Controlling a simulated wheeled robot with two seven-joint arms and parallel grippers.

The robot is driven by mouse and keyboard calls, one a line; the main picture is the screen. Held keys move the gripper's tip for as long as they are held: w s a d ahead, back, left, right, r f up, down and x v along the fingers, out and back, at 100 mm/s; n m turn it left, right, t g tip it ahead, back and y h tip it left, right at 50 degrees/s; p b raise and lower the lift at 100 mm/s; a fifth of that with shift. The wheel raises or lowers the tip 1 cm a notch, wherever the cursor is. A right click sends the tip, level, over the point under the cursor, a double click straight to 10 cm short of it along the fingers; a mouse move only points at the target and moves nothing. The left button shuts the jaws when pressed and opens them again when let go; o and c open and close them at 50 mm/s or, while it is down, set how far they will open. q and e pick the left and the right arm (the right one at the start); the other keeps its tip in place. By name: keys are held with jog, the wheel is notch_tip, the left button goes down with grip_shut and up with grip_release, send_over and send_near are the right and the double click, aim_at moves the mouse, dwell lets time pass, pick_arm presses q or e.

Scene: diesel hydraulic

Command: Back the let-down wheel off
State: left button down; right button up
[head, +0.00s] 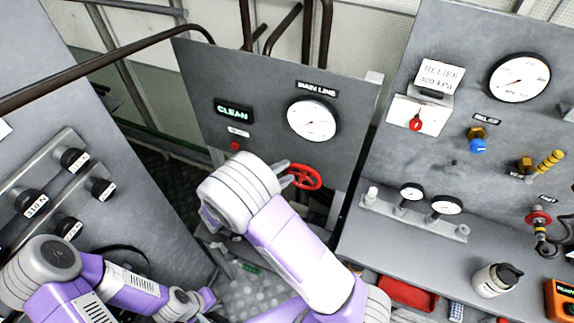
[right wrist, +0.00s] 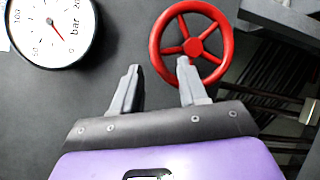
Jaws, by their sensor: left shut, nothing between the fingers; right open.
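The red let-down wheel (head: 306,178) sits on the grey panel under the main line gauge (head: 313,119). It fills the upper right of the right wrist view (right wrist: 196,46), with several spokes and a round hub. My right gripper (head: 285,173) is open at the wheel's left side. In the right wrist view, its right fingertip overlaps the wheel's lower left part and its left fingertip is clear of the rim. I cannot tell whether the fingers touch the wheel. My left gripper (head: 208,298) is low at the left, shut and empty, away from the wheel.
A lit CLEAN sign (head: 234,112) and a small red button (head: 235,146) are left of the gauge. The right panel holds a relief unit (head: 418,115), a blue knob (head: 478,146) and small gauges (head: 446,205). A bench with a bottle (head: 492,281) is below. Black knobs (head: 73,159) are at left.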

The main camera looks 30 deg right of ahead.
jog(key=shift+w+d, duration=0.4)
jog(key=shift+d, duration=0.45)
jog(key=shift+s+d, duration=0.1)
jog(key=shift+s, duration=0.25)
jog(key=shift+w, duration=0.2)
jog(key=shift+c, duration=0.4)
jog(key=shift+w, duration=0.1)
jog(key=shift+c, duration=1.2)
jog(key=shift+r, duration=0.1)
grip_shut()
